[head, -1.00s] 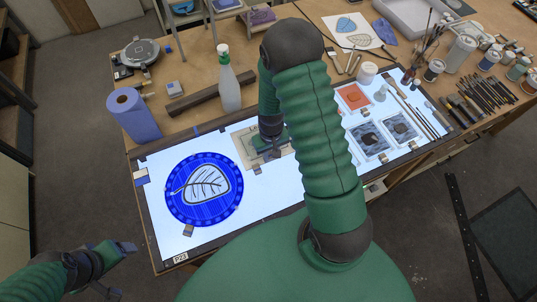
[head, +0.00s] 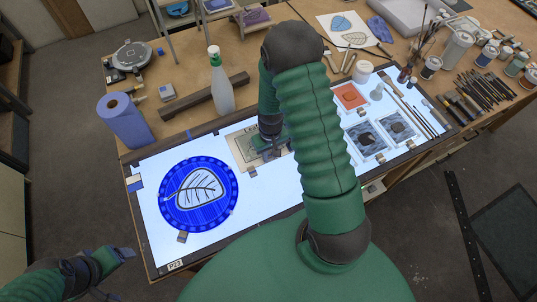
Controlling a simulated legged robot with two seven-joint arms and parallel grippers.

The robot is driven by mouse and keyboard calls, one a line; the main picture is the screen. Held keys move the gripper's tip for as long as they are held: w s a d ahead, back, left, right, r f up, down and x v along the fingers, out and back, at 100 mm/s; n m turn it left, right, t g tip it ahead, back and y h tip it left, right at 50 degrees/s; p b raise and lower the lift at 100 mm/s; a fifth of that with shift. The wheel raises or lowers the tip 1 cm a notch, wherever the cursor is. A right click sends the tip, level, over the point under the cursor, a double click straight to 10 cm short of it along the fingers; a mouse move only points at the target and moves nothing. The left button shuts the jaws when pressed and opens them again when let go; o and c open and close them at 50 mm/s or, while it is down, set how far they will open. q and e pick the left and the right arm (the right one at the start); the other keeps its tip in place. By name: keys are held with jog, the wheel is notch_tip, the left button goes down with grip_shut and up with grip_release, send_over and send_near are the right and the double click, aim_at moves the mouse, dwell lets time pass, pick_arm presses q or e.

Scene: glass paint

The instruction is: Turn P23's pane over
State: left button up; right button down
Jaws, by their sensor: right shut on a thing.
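The P23 label (head: 176,264) sits at the light table's near left corner. Above it lies a round blue pane (head: 198,228) with a beaded rim and a pale leaf with dark veins, flat on the lit surface. My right gripper (head: 271,146) is over a beige printed sheet (head: 240,145) right of the pane, apart from the pane. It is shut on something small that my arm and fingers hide. My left gripper (head: 126,254) is low at the left, off the table's near left edge and clear of the pane; its jaw opening is unclear.
Small clips sit at the pane's side. Right of my arm lie an orange tile (head: 350,97), grey panes (head: 366,138) and brushes.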

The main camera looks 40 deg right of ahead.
jog(key=shift+s+d, duration=0.15)
dwell(0.3)
jog(key=shift+s+a+f, duration=0.15)
jog(key=shift+a, duration=0.1)
jog(key=c, duration=1.1)
grip_release()
jog(key=shift+s+a, duration=0.15)
jog(key=shift+a, duration=0.1)
